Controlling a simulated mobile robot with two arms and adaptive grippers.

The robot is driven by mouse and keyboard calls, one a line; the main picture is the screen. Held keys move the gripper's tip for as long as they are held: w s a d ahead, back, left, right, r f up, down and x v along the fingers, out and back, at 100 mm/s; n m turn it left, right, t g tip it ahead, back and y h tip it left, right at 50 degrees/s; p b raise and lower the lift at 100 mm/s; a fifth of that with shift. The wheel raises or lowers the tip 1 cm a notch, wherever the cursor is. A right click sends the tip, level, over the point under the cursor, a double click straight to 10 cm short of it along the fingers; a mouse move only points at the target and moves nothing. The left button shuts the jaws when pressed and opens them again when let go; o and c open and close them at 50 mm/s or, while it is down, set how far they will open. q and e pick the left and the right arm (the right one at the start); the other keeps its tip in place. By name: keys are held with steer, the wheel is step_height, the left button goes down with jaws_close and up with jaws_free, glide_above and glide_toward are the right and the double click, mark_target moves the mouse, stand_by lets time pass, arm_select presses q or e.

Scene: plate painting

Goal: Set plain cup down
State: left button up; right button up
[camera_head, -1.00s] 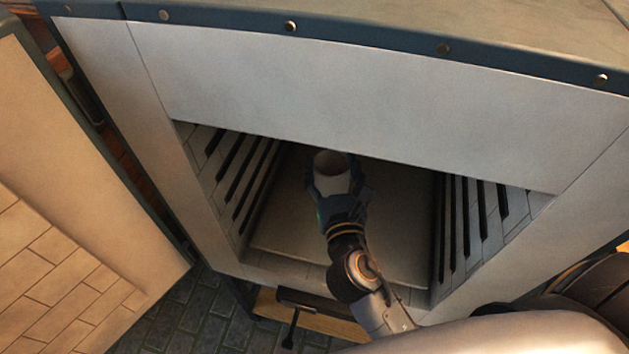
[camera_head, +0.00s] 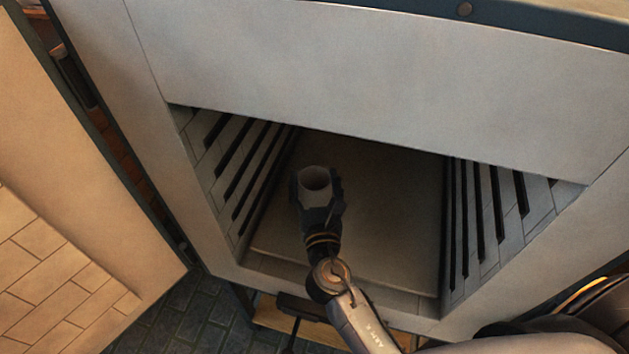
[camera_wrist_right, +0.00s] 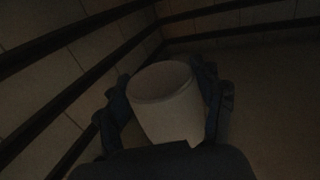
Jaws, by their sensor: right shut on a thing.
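The plain white cup (camera_head: 316,179) is inside the kiln-like chamber, upright, near its left wall. My right gripper (camera_head: 317,190) is shut on the cup, with its fingers around the cup's sides. In the right wrist view the cup (camera_wrist_right: 167,100) sits between the two dark fingers of the right gripper (camera_wrist_right: 168,105), its open rim facing up. The pale chamber floor (camera_head: 385,245) lies below the cup. I cannot tell whether the cup's base touches it. My left gripper is not in view.
Slotted side walls flank the chamber, the left one (camera_head: 235,170) close to the cup and the right one (camera_head: 490,220) farther off. A white front panel (camera_head: 350,80) overhangs the opening. An open door (camera_head: 75,210) stands at the left. The floor right of the cup is bare.

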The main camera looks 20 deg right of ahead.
steer(key=o, duration=1.8)
steer(key=shift+f, duration=0.1)
steer(key=shift+r, duration=0.25)
steer(key=b+v, duration=0.1)
steer(key=v, duration=0.4)
steer(key=b+v, duration=0.1)
steer(key=v, duration=0.4)
steer(key=shift+s+f, duration=0.25)
steer(key=shift+s, duration=0.15)
steer(key=shift+s+a+r+b, duration=0.2)
steer(key=shift+s+b, duration=0.15)
steer(key=shift+s, duration=0.3)
steer(key=shift+f, duration=0.1)
